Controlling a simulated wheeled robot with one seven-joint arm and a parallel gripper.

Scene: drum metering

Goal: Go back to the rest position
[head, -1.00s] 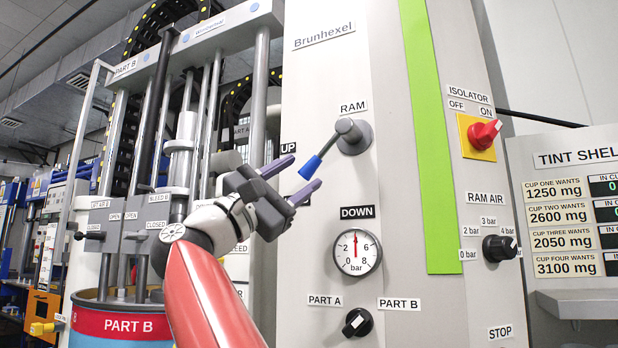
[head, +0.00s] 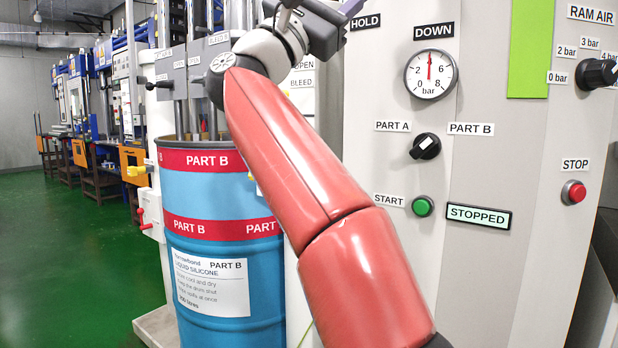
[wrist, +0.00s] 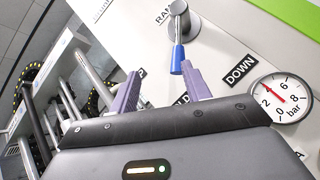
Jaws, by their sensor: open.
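My gripper shows in the wrist view with two purple fingers (wrist: 160,85) spread wide apart and nothing between them. The RAM lever (wrist: 178,55), grey with a blue grip, lies just beyond the right finger. It points toward the HOLD label, partly hidden by that finger. I cannot tell whether finger and grip touch. In the head view, my gripper is mostly cut off at the top edge, left of the HOLD label (head: 365,21), and the lever is out of frame.
The grey panel carries a gauge (head: 431,74) with its needle upright, a PART A/PART B selector (head: 427,146), a green START button (head: 423,206), a STOPPED display (head: 478,216) and a red STOP button (head: 573,192). A blue PART B drum (head: 208,270) stands left. Green floor (head: 60,270) is clear farther left.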

